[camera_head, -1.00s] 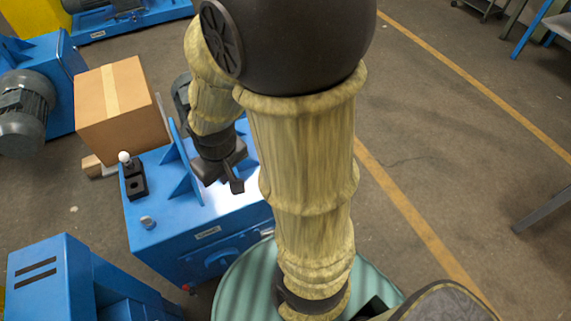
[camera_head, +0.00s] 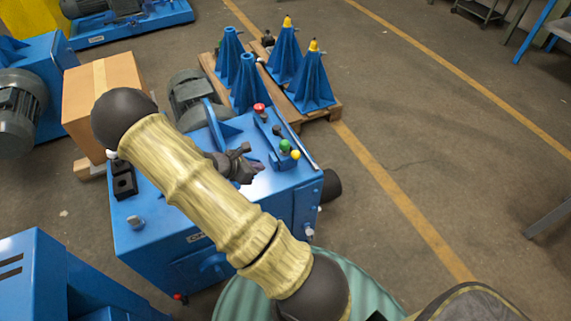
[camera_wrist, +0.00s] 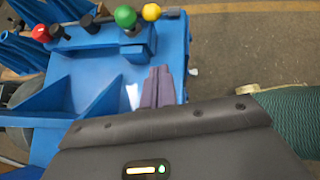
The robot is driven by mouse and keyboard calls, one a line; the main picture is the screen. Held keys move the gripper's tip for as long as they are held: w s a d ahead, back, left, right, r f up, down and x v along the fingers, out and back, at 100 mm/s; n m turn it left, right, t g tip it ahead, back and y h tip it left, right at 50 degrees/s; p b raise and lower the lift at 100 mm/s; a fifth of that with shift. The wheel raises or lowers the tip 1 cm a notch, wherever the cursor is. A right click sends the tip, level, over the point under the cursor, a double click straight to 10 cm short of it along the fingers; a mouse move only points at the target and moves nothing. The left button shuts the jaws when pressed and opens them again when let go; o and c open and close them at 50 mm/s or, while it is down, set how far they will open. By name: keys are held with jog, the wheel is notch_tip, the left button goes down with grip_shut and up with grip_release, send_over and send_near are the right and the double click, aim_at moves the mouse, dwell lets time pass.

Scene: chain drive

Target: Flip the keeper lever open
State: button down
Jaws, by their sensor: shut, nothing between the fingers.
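The blue machine (camera_head: 160,245) carries several ball-ended levers at its right side. A red knob (camera_head: 259,108), a black knob (camera_head: 277,130), a green knob (camera_head: 285,145) and a yellow knob (camera_head: 295,155) stand in a row. I cannot tell which one is the keeper lever. My gripper (camera_head: 257,173) is shut and empty above the machine top, left of the green and yellow knobs and apart from them. In the wrist view, my shut fingers (camera_wrist: 160,76) point toward the blue lever block (camera_wrist: 110,48), with the green knob (camera_wrist: 125,16) beyond.
A black block (camera_head: 123,182) and a silver button (camera_head: 135,222) sit at the machine's left, and a white knob (camera_head: 111,155) beside my arm. A cardboard box (camera_head: 90,85) and a grey motor (camera_head: 192,95) stand behind. Blue stands (camera_head: 310,85) rest on a pallet at the back.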

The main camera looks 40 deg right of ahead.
jog(key=shift+w, duration=0.15)
jog(key=shift+f, duration=0.15)
jog(key=x, duration=1)
jog(key=d, duration=0.2)
jog(key=shift+d+r, duration=0.35)
jog(key=shift+r, duration=0.05)
jog(key=shift+d+r, duration=0.1)
jog(key=shift+d, duration=0.45)
jog(key=shift+w, duration=0.15)
